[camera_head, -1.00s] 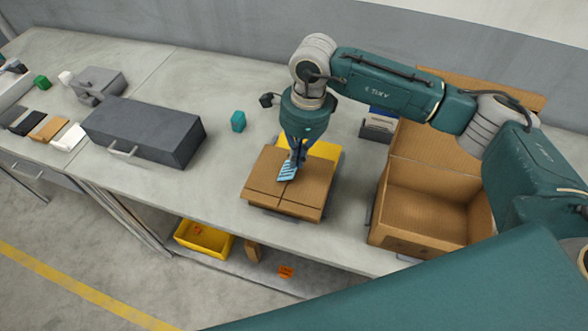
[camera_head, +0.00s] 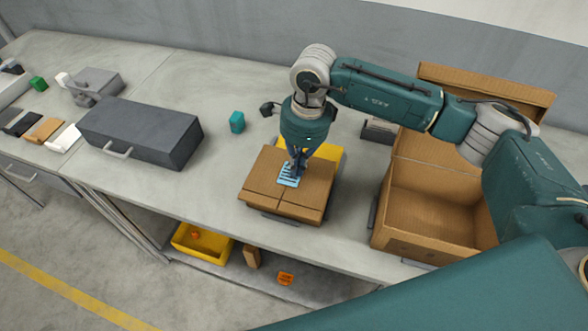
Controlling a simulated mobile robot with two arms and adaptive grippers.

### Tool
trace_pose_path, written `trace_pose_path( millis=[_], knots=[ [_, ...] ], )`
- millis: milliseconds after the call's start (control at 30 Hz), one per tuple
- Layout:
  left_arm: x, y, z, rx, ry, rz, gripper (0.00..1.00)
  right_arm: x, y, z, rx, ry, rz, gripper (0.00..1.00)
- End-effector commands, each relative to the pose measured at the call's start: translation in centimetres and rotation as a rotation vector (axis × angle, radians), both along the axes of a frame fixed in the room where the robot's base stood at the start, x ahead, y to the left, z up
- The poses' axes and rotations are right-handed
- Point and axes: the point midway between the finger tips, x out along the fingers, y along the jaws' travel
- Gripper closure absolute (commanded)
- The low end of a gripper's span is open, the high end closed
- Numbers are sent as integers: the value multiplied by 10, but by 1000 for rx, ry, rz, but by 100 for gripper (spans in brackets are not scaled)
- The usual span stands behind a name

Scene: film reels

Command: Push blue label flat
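The blue label (camera_head: 288,180) with dark stripes lies on top of a closed cardboard box (camera_head: 308,200) on the bench. It looks roughly flat against the box top. My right gripper (camera_head: 296,170) points straight down over the label's upper edge, its tips touching or very close to it. The fingers look close together, but whether they are shut or hold the label's edge is too small to tell. My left gripper is not in view; a teal arm link of mine fills the lower right corner.
A yellow item (camera_head: 328,153) sits behind the closed box. An open cardboard box (camera_head: 428,205) stands right of it. A dark grey toolbox (camera_head: 145,132) and a teal cube (camera_head: 237,122) stand to the left. Bare bench lies between toolbox and closed box.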

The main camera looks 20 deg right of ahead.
Motion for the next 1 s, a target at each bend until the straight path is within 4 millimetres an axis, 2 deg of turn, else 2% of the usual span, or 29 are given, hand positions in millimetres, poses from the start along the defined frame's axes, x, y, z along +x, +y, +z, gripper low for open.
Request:
trace_pose_path(
  millis=[267,633,767,1000],
  knots=[
    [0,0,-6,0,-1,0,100,-6,-29,9,-2,1,-3,100],
    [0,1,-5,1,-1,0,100,-5,-29,15,0,-2,0,100],
    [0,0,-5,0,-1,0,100,-6,-31,34,0,-3,0,100],
    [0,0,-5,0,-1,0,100,-6,-37,85,0,-4,0,100]
  ],
)
